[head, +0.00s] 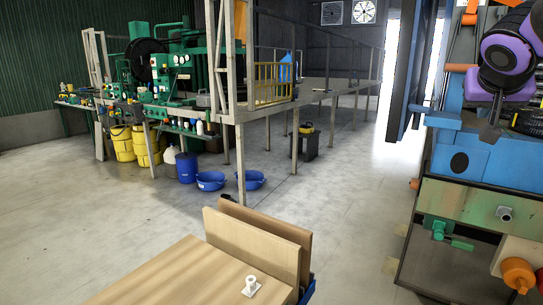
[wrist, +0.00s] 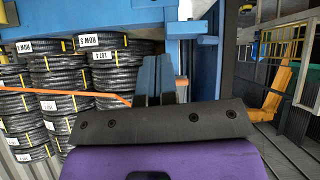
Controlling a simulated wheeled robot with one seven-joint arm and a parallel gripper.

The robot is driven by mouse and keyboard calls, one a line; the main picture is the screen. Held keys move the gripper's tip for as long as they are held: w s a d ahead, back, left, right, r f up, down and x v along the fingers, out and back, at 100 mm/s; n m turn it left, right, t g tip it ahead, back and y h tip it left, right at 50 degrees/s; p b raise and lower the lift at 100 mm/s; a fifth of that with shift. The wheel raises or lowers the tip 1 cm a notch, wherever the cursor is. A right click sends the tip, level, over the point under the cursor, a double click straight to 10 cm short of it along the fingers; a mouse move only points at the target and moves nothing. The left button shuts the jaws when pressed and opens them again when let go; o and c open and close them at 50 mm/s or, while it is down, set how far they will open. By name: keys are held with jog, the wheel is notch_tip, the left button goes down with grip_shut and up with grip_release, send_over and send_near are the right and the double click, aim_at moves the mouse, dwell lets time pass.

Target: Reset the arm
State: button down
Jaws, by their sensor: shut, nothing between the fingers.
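In the wrist view my gripper (wrist: 159,66) points ahead, its two blue-grey fingers side by side and touching, with nothing between them. The dark grey palm and purple wrist fill the bottom of that view. Purple and black parts of my arm (head: 508,55) show at the upper right of the head view, raised and folded close; the fingertips cannot be made out there. Stacks of black ribbed hose coils (wrist: 68,80) stand to the left of my gripper in the wrist view, with white labels and yellow ties. My gripper is apart from them.
A wooden table (head: 170,275) with upright boards (head: 252,245) and a small white fitting (head: 251,286) stands at the front. A green machine (head: 185,70) on a platform, yellow bins (head: 122,145) and blue tubs (head: 211,181) are behind. The middle floor is clear. A blue beam (wrist: 85,14) crosses above the coils.

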jog(key=s+a+f+n+g+y, duration=0.1)
jog(key=s+a+f+n+y, duration=0.1)
jog(key=s, duration=0.4)
jog(key=s+a+f+n+g+y, duration=0.1)
jog(key=s+a+f+y, duration=0.1)
jog(key=s+a+f, duration=0.3)
jog(key=s+a+f+n+g+y, duration=0.1)
jog(key=s+a+f, duration=0.3)
jog(key=s, duration=0.5)
jog(key=shift+s+a+n+y, duration=0.15)
jog(key=shift+a+n+y, duration=0.3)
jog(key=shift+n, duration=0.35)
jog(key=c, duration=1.8)
grip_release()
jog(key=shift+d+f, duration=0.1)
jog(key=shift+c, duration=0.2)
